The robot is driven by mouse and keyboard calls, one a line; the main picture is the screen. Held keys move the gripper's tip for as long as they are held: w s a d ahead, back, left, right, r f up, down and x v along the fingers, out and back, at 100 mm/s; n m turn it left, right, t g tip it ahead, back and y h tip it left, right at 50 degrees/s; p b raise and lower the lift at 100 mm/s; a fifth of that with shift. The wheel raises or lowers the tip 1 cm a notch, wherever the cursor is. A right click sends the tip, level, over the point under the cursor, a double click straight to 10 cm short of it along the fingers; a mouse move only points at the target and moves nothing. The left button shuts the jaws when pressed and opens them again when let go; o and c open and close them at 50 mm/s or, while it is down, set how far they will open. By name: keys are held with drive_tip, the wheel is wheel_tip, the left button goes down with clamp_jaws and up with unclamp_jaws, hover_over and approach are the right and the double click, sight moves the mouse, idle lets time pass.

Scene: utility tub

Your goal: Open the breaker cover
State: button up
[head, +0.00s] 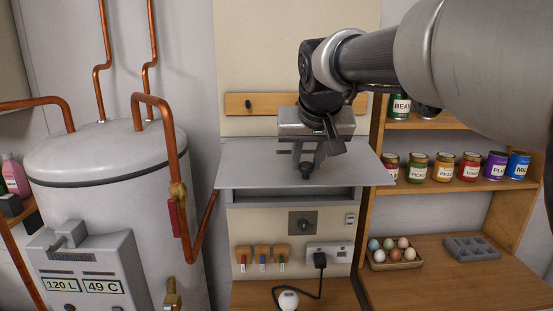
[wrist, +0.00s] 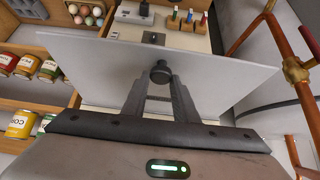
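The breaker cover (head: 250,172) is a flat grey panel standing out from the wall, raised to about level above a shallow grey box (head: 290,196). It also fills the middle of the wrist view (wrist: 110,62). A small dark knob (wrist: 160,70) sits on its upper face. My gripper (head: 308,160) is above the panel, pointing down at the knob. In the wrist view my gripper (wrist: 158,85) has its two fingers apart, one on each side of the knob, with a small gap seeming to show. Exact contact is hard to tell.
A water tank (head: 110,170) with copper pipes (head: 165,120) stands close on the left. Shelves with cans (head: 445,168) and an egg tray (head: 394,254) are on the right.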

drive_tip(key=o, duration=0.4)
drive_tip(key=shift+w+r, duration=0.1)
drive_tip(key=shift+w, duration=0.35)
drive_tip(key=shift+s, duration=0.15)
drive_tip(key=v, duration=1.7)
drive_tip(key=shift+s, duration=0.2)
drive_tip(key=s+d+f, duration=0.1)
drive_tip(key=s+f, duration=0.4)
drive_tip(key=f, duration=0.4)
drive_tip(key=s+d+f+g, duration=0.1)
drive_tip(key=s+d+f, duration=0.1)
drive_tip(key=s+f, duration=0.3)
drive_tip(key=s+d+f+g, duration=0.1)
drive_tip(key=s+f, duration=0.4)
drive_tip(key=f, duration=0.8)
drive_tip(key=shift+s+d, duration=0.4)
drive_tip(key=shift+d, duration=0.1)
